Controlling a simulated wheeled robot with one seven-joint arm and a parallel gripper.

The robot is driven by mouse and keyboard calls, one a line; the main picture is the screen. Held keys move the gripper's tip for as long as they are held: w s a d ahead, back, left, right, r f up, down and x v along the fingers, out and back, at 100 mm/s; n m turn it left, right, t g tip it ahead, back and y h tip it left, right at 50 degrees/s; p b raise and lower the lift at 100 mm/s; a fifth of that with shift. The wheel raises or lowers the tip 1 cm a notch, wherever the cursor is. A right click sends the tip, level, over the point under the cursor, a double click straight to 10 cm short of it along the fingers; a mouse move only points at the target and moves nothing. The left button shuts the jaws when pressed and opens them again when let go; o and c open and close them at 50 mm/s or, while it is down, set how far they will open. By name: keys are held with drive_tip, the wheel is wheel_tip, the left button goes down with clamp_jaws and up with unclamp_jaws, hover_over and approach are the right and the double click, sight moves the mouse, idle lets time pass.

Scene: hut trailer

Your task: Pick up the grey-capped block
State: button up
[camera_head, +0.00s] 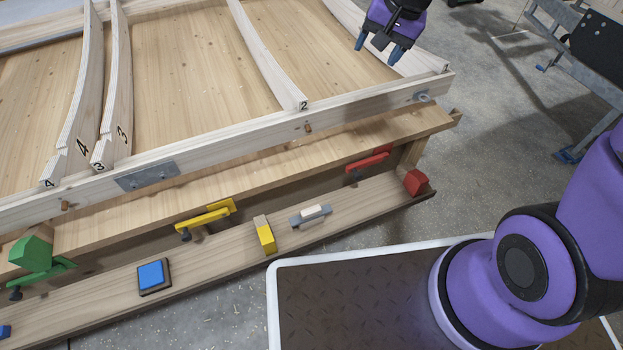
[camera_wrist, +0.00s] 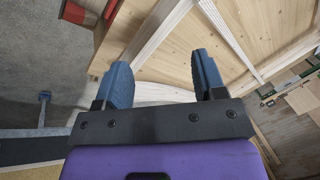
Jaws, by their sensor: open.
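My gripper (camera_head: 379,46) is at the top of the head view, above the far right part of the wooden frame and well away from the yellow block. Its two blue fingers are apart with nothing between them, as the wrist view also shows (camera_wrist: 162,62). I cannot make out the yellow block in the wrist view.
Yellow (camera_head: 205,219), red (camera_head: 368,163) and green (camera_head: 40,260) clamps line the bench. Numbered beams lie above. A metal-framed stand (camera_head: 590,60) is at upper right.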

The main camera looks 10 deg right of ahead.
drive_tip(key=w+a+f+m+g, duration=0.1)
drive_tip(key=w+a+f+m, duration=0.1)
drive_tip(key=f, duration=0.5)
drive_tip(key=w+a+f+m, duration=0.1)
drive_tip(key=w+a+f, duration=0.1)
drive_tip(key=f, duration=0.5)
drive_tip(key=m+g, duration=0.3)
drive_tip(key=m, duration=0.4)
approach(309, 215)
drive_tip(key=shift+w+d+f+y, duration=0.2)
drive_tip(key=shift+w+f, duration=0.15)
drive_tip(key=shift+f, duration=0.15)
drive_tip(key=shift+w+d+f+y, duration=0.1)
drive_tip(key=shift+w+d+f, duration=0.1)
drive_tip(key=shift+w+f, duration=0.25)
drive_tip(key=shift+x, duration=5.5)
drive_tip(key=shift+d, duration=0.15)
clamp_jaws()
